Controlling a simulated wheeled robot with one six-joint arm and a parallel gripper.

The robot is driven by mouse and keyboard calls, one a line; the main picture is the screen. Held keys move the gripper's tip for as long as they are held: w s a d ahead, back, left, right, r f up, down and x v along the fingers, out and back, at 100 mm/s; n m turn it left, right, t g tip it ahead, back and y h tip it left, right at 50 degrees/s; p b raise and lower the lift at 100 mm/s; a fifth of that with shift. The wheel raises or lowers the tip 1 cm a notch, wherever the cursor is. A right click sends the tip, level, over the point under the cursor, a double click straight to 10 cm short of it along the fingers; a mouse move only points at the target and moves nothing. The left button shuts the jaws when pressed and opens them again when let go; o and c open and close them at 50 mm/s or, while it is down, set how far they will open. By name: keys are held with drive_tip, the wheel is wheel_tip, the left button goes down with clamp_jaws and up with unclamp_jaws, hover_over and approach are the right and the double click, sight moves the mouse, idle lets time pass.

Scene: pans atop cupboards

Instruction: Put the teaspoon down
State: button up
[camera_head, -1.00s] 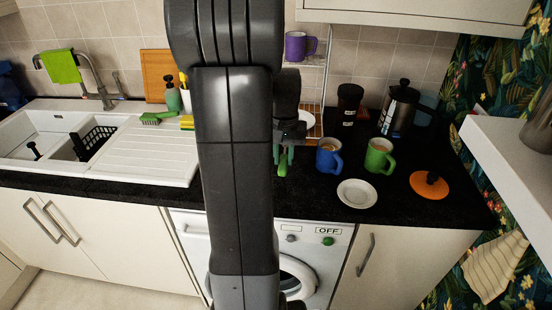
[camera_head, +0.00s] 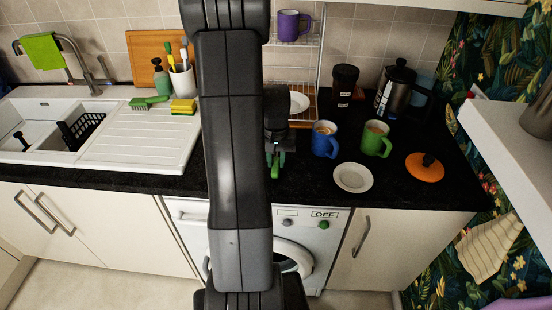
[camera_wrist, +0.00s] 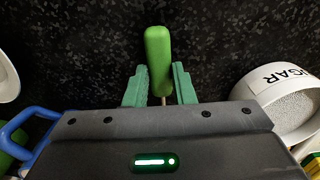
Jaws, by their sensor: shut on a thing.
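The teaspoon (camera_wrist: 158,52) has a thick green handle, and a little of its thin metal stem shows in the wrist view. My gripper (camera_wrist: 160,88) has green fingers, one on each side of the spoon, and is shut on it. The spoon's bowl end is hidden behind the gripper body. In the head view my gripper (camera_head: 275,152) is over the black worktop (camera_head: 330,195), left of the blue mug and near the front edge. My arm hides part of that area. I cannot tell whether the spoon touches the worktop.
A white sugar pot (camera_wrist: 285,110) is close beside my gripper in the wrist view. The worktop beyond the spoon handle is bare.

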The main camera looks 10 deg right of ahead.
sight(276, 164)
drive_tip(key=shift+f, duration=0.2)
drive_tip(key=o, duration=1)
drive_tip(key=shift+r, duration=0.1)
wheel_tip(276, 164, up, 12)
drive_tip(key=shift+r+b, duration=0.15)
drive_tip(key=shift+b, duration=0.25)
